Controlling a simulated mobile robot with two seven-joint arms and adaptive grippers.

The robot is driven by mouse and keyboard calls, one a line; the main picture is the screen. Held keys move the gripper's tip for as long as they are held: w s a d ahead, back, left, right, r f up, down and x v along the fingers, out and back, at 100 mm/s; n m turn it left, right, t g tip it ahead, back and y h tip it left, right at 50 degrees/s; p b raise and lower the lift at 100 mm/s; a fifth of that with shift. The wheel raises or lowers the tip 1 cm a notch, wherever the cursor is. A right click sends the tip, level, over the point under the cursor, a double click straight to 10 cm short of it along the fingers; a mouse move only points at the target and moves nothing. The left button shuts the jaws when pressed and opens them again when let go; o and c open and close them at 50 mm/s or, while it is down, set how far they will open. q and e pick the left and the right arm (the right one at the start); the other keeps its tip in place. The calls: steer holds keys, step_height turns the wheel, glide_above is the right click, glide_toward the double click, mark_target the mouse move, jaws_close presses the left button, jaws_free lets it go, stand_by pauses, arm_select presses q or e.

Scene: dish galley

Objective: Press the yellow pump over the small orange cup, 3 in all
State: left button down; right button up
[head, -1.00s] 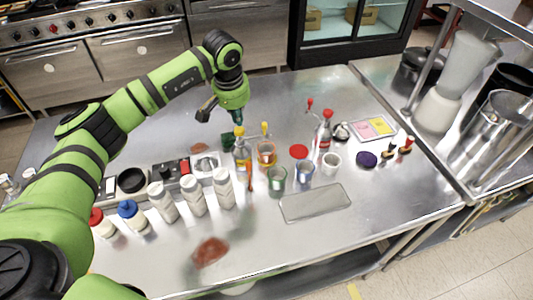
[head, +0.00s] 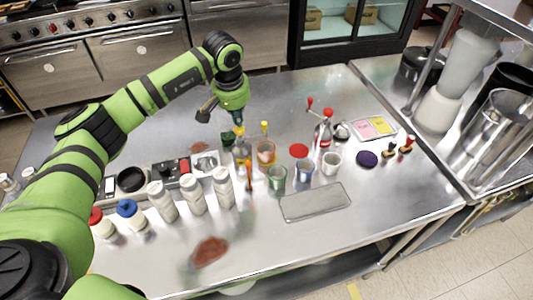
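My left gripper (head: 239,125) points down over a clear pump bottle (head: 242,153) with amber contents. Its fingertips look closed together in a narrow tip, at the top of that bottle, where they hide most of its pump head. The small orange cup (head: 265,153) stands just right of the bottle. A second yellow pump top (head: 264,127) shows behind the cup. Whether liquid is leaving a spout is too small to tell. My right gripper is not in view.
A green cup (head: 277,178), a blue cup (head: 304,171) and a white cup (head: 332,162) stand to the right. Red-topped pump bottles (head: 324,135) are behind them. White bottles (head: 193,194) stand at front left. A clear tray (head: 314,202) lies in front.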

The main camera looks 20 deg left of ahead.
mark_target(239, 129)
arm_select(q)
steer(key=shift+s+f+b, duration=0.1)
steer(key=shift+f+b, duration=1.1)
steer(key=shift+f, duration=0.35)
steer(key=shift+r, duration=0.15)
steer(key=shift+r+p, duration=0.4)
steer(key=shift+r, duration=0.05)
steer(key=shift+r+p, duration=0.45)
steer(key=shift+r, duration=0.65)
steer(key=shift+f, duration=0.1)
